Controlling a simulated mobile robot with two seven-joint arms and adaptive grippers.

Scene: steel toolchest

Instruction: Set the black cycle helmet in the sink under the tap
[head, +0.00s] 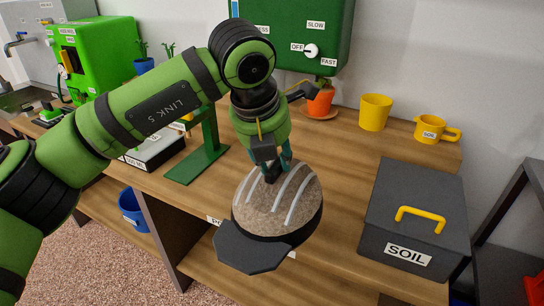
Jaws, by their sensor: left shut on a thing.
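My left gripper (272,172) is shut on the top of the helmet (270,205). The helmet is a dome with a speckled brown-grey top, pale stripes, a dark rim and a black peak pointing to the lower left. It hangs in front of the wooden bench's front edge, over the lower shelf. The sink (14,100) shows only in part at the far left edge, with the tap (16,42) above it on a pale wall panel. My right gripper is not in view.
A dark SOIL box (415,215) stands at right. A blue bucket (132,210) is below left.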

